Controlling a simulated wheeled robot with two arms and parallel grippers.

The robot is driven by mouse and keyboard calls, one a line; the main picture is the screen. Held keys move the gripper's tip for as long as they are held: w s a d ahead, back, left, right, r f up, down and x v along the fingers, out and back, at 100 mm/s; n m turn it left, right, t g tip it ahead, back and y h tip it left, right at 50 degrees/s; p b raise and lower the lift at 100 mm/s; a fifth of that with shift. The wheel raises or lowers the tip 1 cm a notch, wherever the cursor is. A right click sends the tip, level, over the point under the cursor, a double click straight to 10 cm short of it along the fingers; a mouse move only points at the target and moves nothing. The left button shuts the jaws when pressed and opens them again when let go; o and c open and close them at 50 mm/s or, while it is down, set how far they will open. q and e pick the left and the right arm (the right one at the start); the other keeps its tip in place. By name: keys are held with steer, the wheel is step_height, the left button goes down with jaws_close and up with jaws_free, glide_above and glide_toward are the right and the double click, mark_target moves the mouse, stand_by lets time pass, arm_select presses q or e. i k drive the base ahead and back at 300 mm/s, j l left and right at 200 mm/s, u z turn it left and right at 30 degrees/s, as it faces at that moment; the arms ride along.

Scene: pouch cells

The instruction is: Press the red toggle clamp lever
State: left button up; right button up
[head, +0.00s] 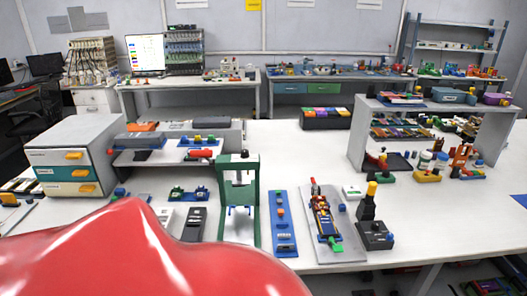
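A grey base plate (347,250) lies on the white table right of centre and carries a narrow fixture (325,222) with blue, yellow and red parts. A small upright red part (315,187) shows at its far end; it may be the toggle clamp lever, but it is too small to be sure or to tell its position. Neither of my grippers is in view, so nothing shows of what they hold. A large glossy red surface very close to the camera fills the lower left and hides the near table there.
A green press frame (253,200) and a blue strip (284,225) stand left of the fixture. A black device with a yellow-topped post (372,210) stands right. A grey shelf (360,140) is at back right, drawers (70,160) at left. The table front right is clear.

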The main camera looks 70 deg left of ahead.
mark_target(312, 179)
steer(key=i+u, duration=0.1)
steer(key=u, duration=0.35)
steer(key=i+u, duration=0.1)
steer(key=u, duration=0.35)
steer(key=i+u, duration=0.1)
steer(key=u, duration=0.35)
steer(key=l+u, duration=0.1)
steer(key=u, duration=0.4)
steer(key=i+l+u, duration=0.1)
steer(key=u, duration=0.35)
steer(key=i+l, duration=0.15)
steer(key=l, duration=0.2)
steer(key=i+l, duration=0.15)
steer(key=l, duration=0.2)
steer(key=i+l+u, duration=0.1)
steer(key=l, duration=0.25)
steer(key=i, duration=0.05)
